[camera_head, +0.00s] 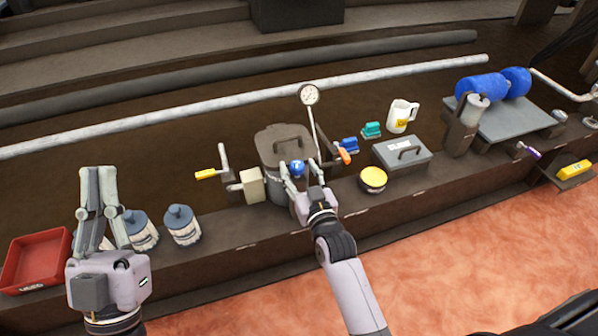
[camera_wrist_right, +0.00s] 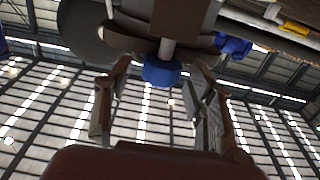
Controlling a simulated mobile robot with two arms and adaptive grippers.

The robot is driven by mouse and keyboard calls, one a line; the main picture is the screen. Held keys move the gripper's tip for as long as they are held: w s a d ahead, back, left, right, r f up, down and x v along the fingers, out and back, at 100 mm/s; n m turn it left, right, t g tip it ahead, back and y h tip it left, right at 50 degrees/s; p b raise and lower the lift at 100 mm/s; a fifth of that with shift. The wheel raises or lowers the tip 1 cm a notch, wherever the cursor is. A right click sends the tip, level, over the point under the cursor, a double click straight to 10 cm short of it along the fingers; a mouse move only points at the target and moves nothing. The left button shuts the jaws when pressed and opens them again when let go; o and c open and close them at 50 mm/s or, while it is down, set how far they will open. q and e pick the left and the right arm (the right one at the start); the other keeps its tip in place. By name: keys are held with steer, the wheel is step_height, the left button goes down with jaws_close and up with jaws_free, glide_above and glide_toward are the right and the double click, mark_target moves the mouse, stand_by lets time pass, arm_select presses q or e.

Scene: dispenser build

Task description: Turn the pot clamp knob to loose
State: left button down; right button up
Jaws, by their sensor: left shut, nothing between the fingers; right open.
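The grey lidded pot (camera_head: 270,147) stands on the bench. A small blue knob (camera_head: 297,168), which looks like the pot clamp knob, sits low on its front. My right gripper (camera_head: 298,172) is open at the knob, one finger on each side. In the right wrist view the blue knob (camera_wrist_right: 162,72) is on the end of a short grey shaft, between the tips of my open right gripper (camera_wrist_right: 158,88), with gaps on both sides. My left gripper (camera_head: 97,172) is shut and empty at the left, away from the pot.
A yellow-handled crank (camera_head: 206,174) is left of the pot, an orange handle (camera_head: 344,156) right of it. A gauge (camera_head: 309,95) rises behind. A yellow-topped tin (camera_head: 373,178) and a grey box (camera_head: 405,155) stand right. A red tray (camera_head: 35,258) and brush-like items (camera_head: 182,225) are left.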

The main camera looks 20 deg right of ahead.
steer(key=shift+w, duration=0.25)
steer(key=shift+c, duration=0.4)
steer(key=c, duration=1)
steer(key=shift+c, duration=0.2)
